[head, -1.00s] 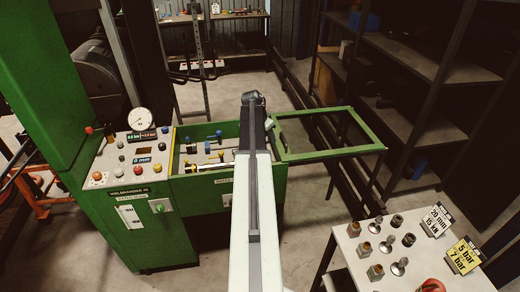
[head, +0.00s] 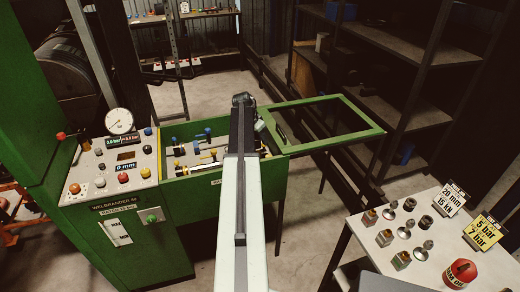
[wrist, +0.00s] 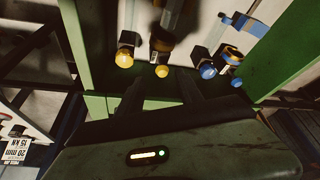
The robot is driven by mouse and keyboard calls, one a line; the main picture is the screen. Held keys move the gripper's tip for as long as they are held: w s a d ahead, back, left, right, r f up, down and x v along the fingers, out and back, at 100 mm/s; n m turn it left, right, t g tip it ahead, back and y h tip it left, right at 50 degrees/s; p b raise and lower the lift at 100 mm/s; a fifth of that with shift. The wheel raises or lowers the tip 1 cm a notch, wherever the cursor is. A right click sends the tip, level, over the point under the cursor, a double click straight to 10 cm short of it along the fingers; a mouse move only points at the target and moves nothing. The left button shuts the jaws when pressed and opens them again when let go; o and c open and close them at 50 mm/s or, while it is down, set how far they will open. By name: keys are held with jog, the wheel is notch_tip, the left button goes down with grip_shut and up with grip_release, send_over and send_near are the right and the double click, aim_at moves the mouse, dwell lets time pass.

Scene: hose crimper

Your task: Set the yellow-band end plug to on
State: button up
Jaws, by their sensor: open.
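The green machine's open trough (head: 180,188) holds several fittings with blue and yellow ends. In the wrist view two yellow round ends (wrist: 125,58) show at the left and blue round ends (wrist: 208,72) at the right. In the head view my arm covers the trough's right part and most of the gripper.
A control panel (head: 112,165) with a gauge (head: 118,121) and buttons stands left of the trough. An open green frame (head: 325,122) sticks out at the right. A table (head: 425,255) with metal fittings and signs (head: 484,232) is at front right. Dark shelves stand behind.

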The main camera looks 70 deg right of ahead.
aim_at(263, 146)
jog(key=b+x, duration=0.4)
jog(key=x, duration=0.1)
jog(key=b+x, duration=0.2)
jog(key=shift+w+f, duration=0.25)
jog(key=shift+f, duration=0.05)
jog(key=shift+r, duration=0.15)
grip_shut()
jog(key=shift+s, duration=0.15)
dwell(0.6)
